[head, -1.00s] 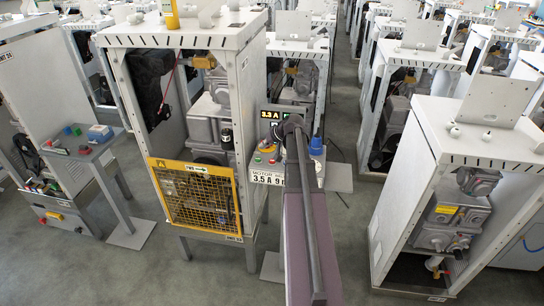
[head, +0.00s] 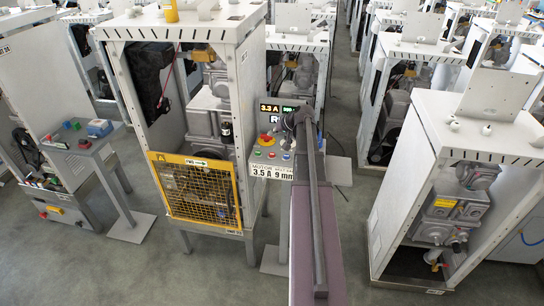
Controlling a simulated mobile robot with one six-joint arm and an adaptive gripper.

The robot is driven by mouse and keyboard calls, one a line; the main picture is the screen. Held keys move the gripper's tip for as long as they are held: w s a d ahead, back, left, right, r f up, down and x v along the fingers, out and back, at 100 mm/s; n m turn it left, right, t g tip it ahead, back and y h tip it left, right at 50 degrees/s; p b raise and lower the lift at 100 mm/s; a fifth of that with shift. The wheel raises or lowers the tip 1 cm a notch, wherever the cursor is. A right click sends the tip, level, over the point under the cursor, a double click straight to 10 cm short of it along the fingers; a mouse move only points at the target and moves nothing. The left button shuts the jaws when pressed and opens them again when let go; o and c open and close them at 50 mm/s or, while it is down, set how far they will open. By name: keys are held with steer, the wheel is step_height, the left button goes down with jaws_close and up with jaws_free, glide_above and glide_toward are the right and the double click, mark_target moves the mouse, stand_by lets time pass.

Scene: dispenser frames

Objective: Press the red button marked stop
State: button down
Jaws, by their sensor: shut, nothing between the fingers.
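The control panel (head: 257,166) stands beside the tall cabinet with the yellow mesh guard. A red button on a yellow surround (head: 265,140) sits at its upper left. A row of small buttons (head: 271,155) lies below it, with a red-looking one among them; no stop marking is legible at this size. A display (head: 280,110) above reads 3.3 A, partly covered. My gripper (head: 290,138) is over the right part of the panel, small and dark, shut and empty. It is right of the red-and-yellow button; contact with the panel cannot be told. My arm hides the panel's right side.
The cabinet with the yellow mesh guard (head: 195,190) stands close left of the panel. Another open cabinet (head: 428,140) stands at the right, with clear floor (head: 375,270) between it and my arm. A console with coloured buttons (head: 83,144) is at the far left.

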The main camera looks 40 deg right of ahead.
mark_target(269, 153)
steer(key=shift+f+b, duration=3.8)
steer(key=shift+f, duration=0.15)
steer(key=shift+f, duration=0.1)
steer(key=shift+f+b, duration=0.35)
steer(key=shift+b, duration=0.05)
steer(key=shift+f+b, duration=0.45)
steer(key=shift+b, duration=0.05)
steer(key=shift+r, duration=0.15)
steer(key=shift+r+p, duration=0.75)
steer(key=shift+p, duration=0.2)
steer(key=shift+r+p, duration=2.5)
steer(key=shift+r, duration=0.05)
